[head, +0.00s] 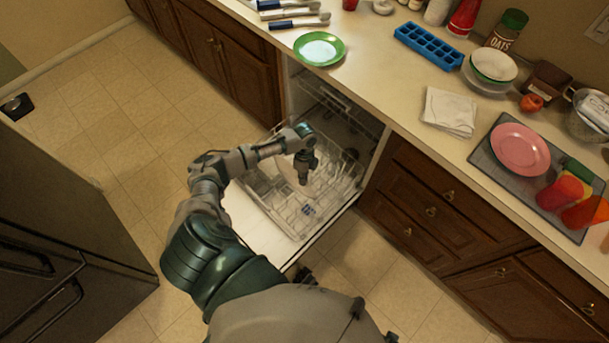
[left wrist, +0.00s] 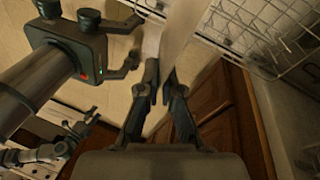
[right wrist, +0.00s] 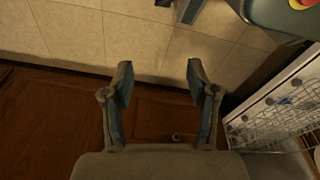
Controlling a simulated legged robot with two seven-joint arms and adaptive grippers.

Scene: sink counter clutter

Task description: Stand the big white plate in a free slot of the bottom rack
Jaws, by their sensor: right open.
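The big white plate (left wrist: 179,32) shows nearly edge-on in the left wrist view. My left gripper (left wrist: 163,85) is shut on its edge. In the head view my left gripper (head: 304,176) points down over the bottom rack (head: 297,233), which is pulled out on the open dishwasher door; the arm hides much of the plate there. The rack wires also show in the left wrist view (left wrist: 262,62). I cannot tell whether the plate touches the tines. My right gripper (right wrist: 160,80) is open and empty, beside brown wooden fronts, with the rack (right wrist: 285,122) to its right.
The counter (head: 395,90) above holds a green plate (head: 319,48), a blue ice tray (head: 429,45), a white cloth (head: 449,110) and a pink plate (head: 520,150) on a grey mat (head: 486,155). Drawers stand right of the dishwasher.

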